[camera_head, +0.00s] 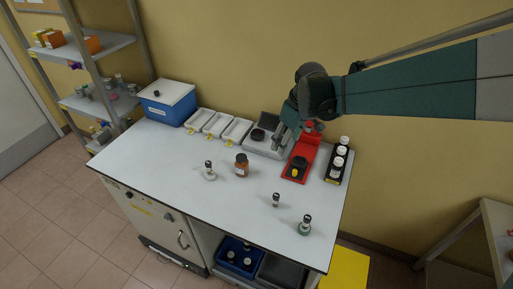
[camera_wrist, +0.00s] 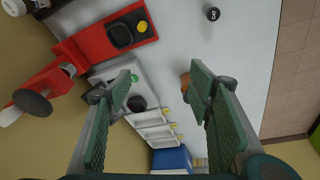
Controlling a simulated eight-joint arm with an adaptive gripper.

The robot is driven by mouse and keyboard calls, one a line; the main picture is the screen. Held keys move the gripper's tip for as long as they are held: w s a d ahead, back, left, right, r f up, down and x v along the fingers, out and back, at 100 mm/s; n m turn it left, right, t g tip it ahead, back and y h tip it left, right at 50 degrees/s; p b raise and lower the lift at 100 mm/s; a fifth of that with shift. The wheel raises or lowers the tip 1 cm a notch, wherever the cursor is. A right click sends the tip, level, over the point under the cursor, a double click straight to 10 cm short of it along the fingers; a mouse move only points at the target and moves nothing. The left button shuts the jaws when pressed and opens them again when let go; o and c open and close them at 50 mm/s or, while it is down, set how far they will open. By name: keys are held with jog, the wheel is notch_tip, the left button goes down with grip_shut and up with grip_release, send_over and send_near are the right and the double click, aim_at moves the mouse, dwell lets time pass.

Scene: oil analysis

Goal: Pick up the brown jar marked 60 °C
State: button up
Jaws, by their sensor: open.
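A brown jar (camera_head: 241,169) with a dark lid stands upright on the white bench, near its middle; its marking is too small to read. In the wrist view the brown jar (camera_wrist: 185,82) shows only as a sliver, mostly hidden behind the right-hand finger. My gripper (camera_head: 280,138) is above the back of the bench, near the grey device, to the right of the jar and apart from it. In the wrist view the fingers of my gripper (camera_wrist: 162,85) are spread wide with nothing between them.
A red device (camera_head: 301,160) and a black rack (camera_head: 336,174) of white-capped bottles stand at the right. White trays (camera_head: 212,125) and a blue box (camera_head: 168,102) line the back. Small black-capped bottles (camera_head: 276,200) (camera_head: 305,226) and a clear flask (camera_head: 209,172) stand around the jar.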

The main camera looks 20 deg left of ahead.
aim_at(242, 157)
jog(key=a+f+n, duration=0.1)
jog(key=a+f, duration=0.4)
jog(key=a, duration=0.1)
jog(key=s+a+f+n+g, duration=0.1)
jog(key=a+f+n, duration=0.1)
jog(key=a+f, duration=0.2)
jog(key=a+f+n, duration=0.1)
jog(key=a+f, duration=0.4)
jog(key=a, duration=0.3)
jog(key=shift+s+a+f+n+g, duration=0.2)
jog(key=shift+a+f+n+g, duration=0.1)
jog(key=shift+a+f+g, duration=0.1)
jog(key=shift+a+f, duration=0.2)
jog(key=shift+f, duration=1)
jog(key=shift+f, duration=0.15)
jog(key=shift+a+f, duration=0.2)
jog(key=shift+f, duration=1.05)
jog(key=shift+a+f, duration=0.15)
jog(key=shift+f, duration=1.05)
